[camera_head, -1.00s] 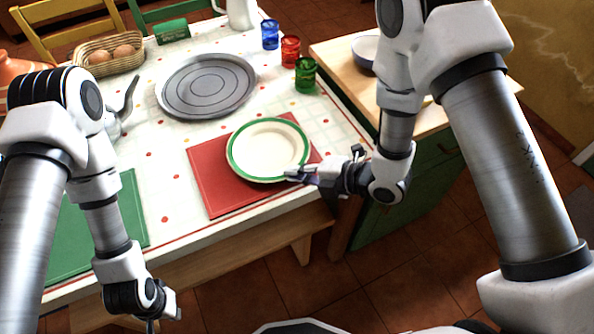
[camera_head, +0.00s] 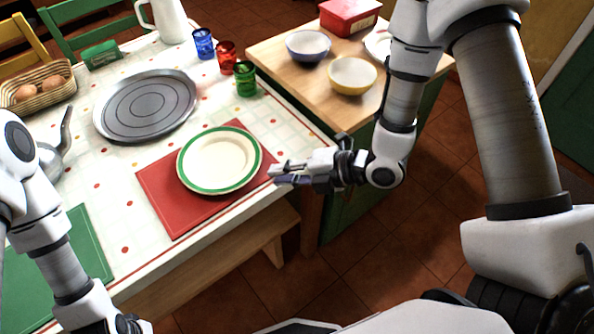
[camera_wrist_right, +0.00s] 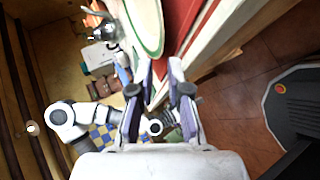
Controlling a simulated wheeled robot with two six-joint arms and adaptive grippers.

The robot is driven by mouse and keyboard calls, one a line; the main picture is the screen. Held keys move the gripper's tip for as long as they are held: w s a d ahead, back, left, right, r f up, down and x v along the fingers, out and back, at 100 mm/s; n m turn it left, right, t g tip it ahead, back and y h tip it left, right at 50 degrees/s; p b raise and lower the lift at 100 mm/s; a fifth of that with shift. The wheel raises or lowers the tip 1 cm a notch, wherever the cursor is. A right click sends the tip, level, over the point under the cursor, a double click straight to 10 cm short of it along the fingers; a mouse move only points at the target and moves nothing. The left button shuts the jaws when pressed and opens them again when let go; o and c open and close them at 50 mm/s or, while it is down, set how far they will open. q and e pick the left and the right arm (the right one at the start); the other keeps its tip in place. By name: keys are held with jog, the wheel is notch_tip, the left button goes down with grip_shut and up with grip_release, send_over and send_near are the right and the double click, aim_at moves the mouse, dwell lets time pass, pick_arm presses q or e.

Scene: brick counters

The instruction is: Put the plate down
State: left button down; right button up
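The cream plate with a green rim (camera_head: 220,160) lies flat on the red placemat (camera_head: 165,210) near the table's front right corner. My right gripper (camera_head: 274,174) is just right of the plate's rim, by the mat's edge, with a small gap to the plate. In the right wrist view, its two fingers (camera_wrist_right: 161,78) are apart with nothing between them, and the plate (camera_wrist_right: 145,22) shows beyond the tips. My left arm comes in at lower left, and its gripper is out of the picture.
A grey round tray (camera_head: 147,104), blue (camera_head: 203,44), red (camera_head: 227,57) and green (camera_head: 245,78) glasses and a bread basket (camera_head: 38,92) are on the table. A wooden counter (camera_head: 290,75) at right holds a blue bowl (camera_head: 307,46) and a yellow bowl (camera_head: 352,76).

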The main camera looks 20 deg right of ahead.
jog(key=v, duration=0.4)
jog(key=s+d+f+m+g+h, duration=0.1)
jog(key=s+d+f+m+h, duration=0.15)
jog(key=f+m, duration=0.45)
jog(key=s+d+f+m+g+h, duration=0.2)
jog(key=s+f+m+h, duration=0.1)
jog(key=f+m, duration=0.4)
jog(key=s+d+f+m+g+h, duration=0.4)
jog(key=s+f+m, duration=0.4)
jog(key=s+m, duration=0.3)
jog(key=d+m+h, duration=0.1)
jog(key=m, duration=0.2)
jog(key=shift+d+f, duration=0.3)
